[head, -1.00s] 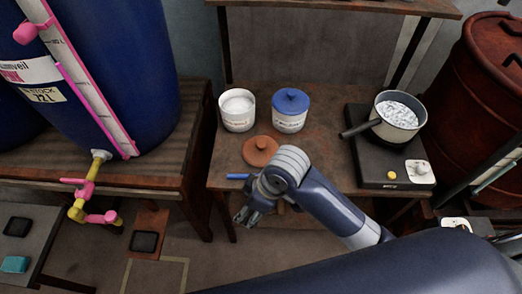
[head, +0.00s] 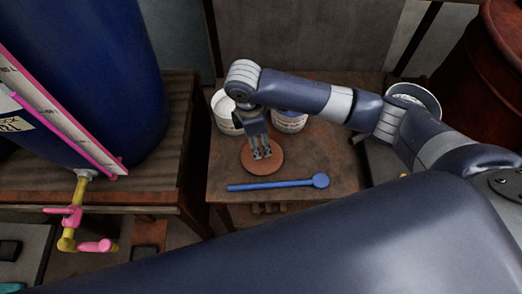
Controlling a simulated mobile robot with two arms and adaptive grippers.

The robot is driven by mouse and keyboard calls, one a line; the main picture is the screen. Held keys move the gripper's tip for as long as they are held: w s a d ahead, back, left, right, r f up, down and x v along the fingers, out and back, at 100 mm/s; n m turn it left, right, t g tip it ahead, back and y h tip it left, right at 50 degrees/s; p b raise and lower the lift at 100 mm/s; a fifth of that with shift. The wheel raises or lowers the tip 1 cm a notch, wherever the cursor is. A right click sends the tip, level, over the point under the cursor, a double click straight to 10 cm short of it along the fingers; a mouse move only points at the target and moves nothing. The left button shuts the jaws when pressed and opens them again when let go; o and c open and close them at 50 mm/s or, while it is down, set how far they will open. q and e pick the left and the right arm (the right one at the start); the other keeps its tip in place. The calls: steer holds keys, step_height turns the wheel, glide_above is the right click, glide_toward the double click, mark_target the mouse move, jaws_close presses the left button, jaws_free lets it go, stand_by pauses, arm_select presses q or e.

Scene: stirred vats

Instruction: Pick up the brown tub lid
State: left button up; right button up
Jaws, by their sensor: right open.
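The brown tub lid (head: 275,164) is a round flat disc lying on the wooden table (head: 228,172). Its knob is hidden behind my right gripper (head: 262,154), which points down over the lid's middle with its fingers open. I cannot tell whether the fingers are around the knob or just above it. An open white tub (head: 224,113) stands behind the lid at the left. A second white tub (head: 290,122) stands behind at the right, its top hidden by my arm. My left gripper is not in view.
A blue spoon-like tool (head: 275,184) lies in front of the lid. A saucepan (head: 416,97) stands at the right, partly behind my arm. A big blue vat (head: 110,80) with a pink-handled tap (head: 68,214) is at the left. A dark red barrel (head: 490,80) is at the far right.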

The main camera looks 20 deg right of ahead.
mark_target(262, 150)
step_height(262, 150, down, 2)
steer(key=shift+d+f, duration=0.1)
steer(key=shift+w+f, duration=0.15)
steer(key=shift+f, duration=0.15)
steer(key=f, duration=0.2)
steer(key=d+f, duration=0.1)
steer(key=f, duration=0.1)
steer(key=shift+w+f+p, duration=0.1)
steer(key=shift+f+p, duration=0.05)
steer(key=shift+p, duration=0.2)
steer(key=shift+f, duration=0.2)
steer(key=shift+c, duration=0.7)
steer(key=c, duration=0.9)
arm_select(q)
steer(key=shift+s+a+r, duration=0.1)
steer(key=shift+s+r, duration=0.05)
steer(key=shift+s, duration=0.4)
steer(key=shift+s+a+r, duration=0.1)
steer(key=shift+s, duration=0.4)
arm_select(e)
steer(key=shift+c, duration=0.7)
